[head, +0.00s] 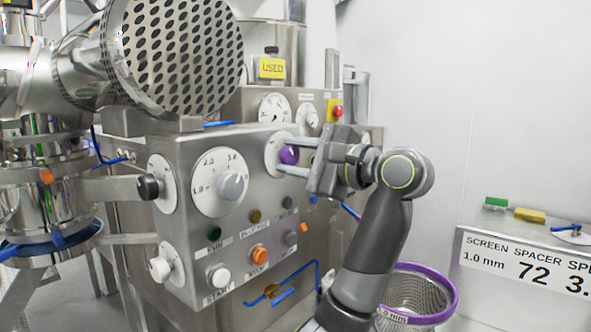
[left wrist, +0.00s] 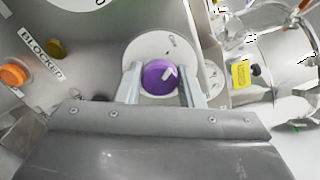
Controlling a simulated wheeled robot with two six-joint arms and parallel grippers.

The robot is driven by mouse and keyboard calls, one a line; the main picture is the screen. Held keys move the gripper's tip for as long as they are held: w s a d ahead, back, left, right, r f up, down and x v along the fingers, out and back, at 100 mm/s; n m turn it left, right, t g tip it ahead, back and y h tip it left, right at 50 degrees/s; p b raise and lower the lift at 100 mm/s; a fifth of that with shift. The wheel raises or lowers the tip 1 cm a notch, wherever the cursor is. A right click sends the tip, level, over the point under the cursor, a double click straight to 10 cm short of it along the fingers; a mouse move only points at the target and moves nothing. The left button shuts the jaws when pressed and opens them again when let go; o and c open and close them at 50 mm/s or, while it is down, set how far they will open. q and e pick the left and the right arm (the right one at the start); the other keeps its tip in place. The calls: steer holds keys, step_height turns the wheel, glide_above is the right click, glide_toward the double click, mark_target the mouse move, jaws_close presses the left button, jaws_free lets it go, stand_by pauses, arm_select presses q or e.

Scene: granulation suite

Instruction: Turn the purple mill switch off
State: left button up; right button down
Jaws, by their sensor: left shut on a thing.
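The purple mill switch (head: 289,155) is a round knob on a pale dial plate on the upper right of the steel control panel. It also shows in the left wrist view (left wrist: 158,77), with a white pointer mark slanting on its face. My left gripper (head: 283,154) reaches it from the right, one finger above and one below it. In the left wrist view my left gripper (left wrist: 160,84) has a finger on each side of the knob and is shut on it. The dial's markings are too small to read. My right gripper is not in view.
A purple-rimmed mesh basket (head: 452,300) stands below my arm.

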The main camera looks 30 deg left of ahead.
arm_select(q)
steer(key=shift+f+n+b, duration=0.1)
steer(key=shift+n+b, duration=0.35)
steer(key=shift+n, duration=0.45)
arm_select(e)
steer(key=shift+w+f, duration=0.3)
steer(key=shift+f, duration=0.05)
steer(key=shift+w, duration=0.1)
arm_select(q)
steer(key=o, duration=1)
steer(key=shift+d, duration=0.15)
steer(key=shift+d, duration=0.35)
steer(key=s+d+b, duration=0.1)
steer(key=d, duration=1.5)
steer(key=shift+s+d+b, duration=0.2)
steer(key=shift+b, duration=0.2)
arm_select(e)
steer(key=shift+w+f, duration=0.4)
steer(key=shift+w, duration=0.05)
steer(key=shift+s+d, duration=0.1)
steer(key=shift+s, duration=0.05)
